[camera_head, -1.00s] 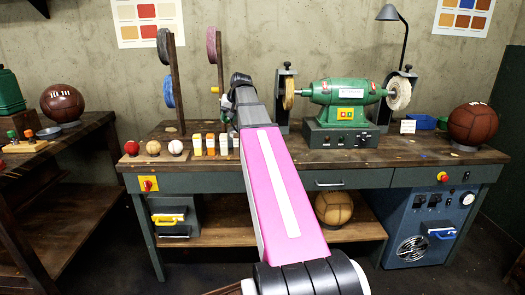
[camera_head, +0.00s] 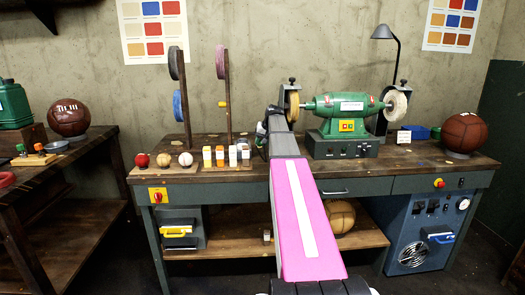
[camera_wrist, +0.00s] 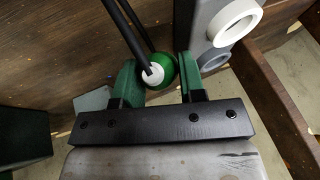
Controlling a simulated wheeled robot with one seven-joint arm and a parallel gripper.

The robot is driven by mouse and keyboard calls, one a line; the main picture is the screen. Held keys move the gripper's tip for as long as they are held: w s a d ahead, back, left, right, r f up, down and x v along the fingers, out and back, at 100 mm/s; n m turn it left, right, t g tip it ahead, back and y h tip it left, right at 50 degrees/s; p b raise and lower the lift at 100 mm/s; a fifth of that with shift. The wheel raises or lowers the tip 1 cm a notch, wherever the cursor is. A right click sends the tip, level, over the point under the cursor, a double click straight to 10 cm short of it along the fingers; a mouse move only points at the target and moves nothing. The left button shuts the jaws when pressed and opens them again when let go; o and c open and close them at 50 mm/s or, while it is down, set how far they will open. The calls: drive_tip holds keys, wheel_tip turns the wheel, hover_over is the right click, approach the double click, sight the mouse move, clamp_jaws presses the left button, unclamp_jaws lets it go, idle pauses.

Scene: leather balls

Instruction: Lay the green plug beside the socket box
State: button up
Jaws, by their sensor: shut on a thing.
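My gripper (camera_wrist: 155,62) has green fingers, shut around the green plug (camera_wrist: 166,66) in the wrist view. The plug is round with a white centre, and black cables run from it to the top of the picture. In the head view my gripper (camera_head: 262,130) is near the back of the workbench, left of the green grinder.
The green grinder (camera_head: 347,109) stands right of my arm. Small bottles (camera_head: 219,155) and balls (camera_head: 164,160) stand in a row left of it. Upright posts with discs (camera_head: 180,100) rise behind. A brown ball (camera_head: 464,133) sits at the bench's right end.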

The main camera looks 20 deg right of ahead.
drive_tip(key=shift+w+d+f, duration=0.15)
drive_tip(key=shift+d+f, duration=0.15)
drive_tip(key=shift+f, duration=1.85)
drive_tip(key=shift+f, duration=0.1)
drive_tip(key=o, duration=1)
drive_tip(key=v, duration=1.2)
